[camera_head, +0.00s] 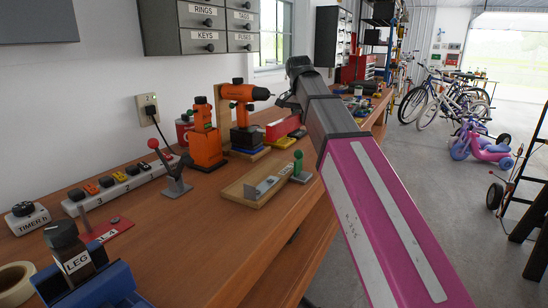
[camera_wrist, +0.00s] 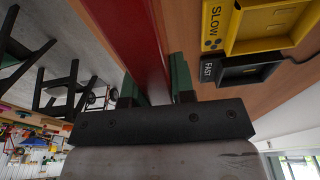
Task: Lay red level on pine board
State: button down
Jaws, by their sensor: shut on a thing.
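The red level (camera_wrist: 135,40) is a long red bar in the wrist view. It runs from the top edge down between the two green fingers of my gripper (camera_wrist: 156,84). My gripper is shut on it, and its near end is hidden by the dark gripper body. In the head view my arm hides my gripper; a red block (camera_head: 283,127) shows on the bench left of my arm, and I cannot tell if it is the level.
The wrist view shows a yellow tray marked SLOW (camera_wrist: 262,25) and a black one marked FAST (camera_wrist: 240,70) beside the level. On the bench stand an orange drill (camera_head: 245,93), an orange tool (camera_head: 205,140) and a power strip (camera_head: 120,185). The bench front (camera_head: 215,250) is clear.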

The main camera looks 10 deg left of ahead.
aim_at(257, 174)
jog(key=k, duration=0.85)
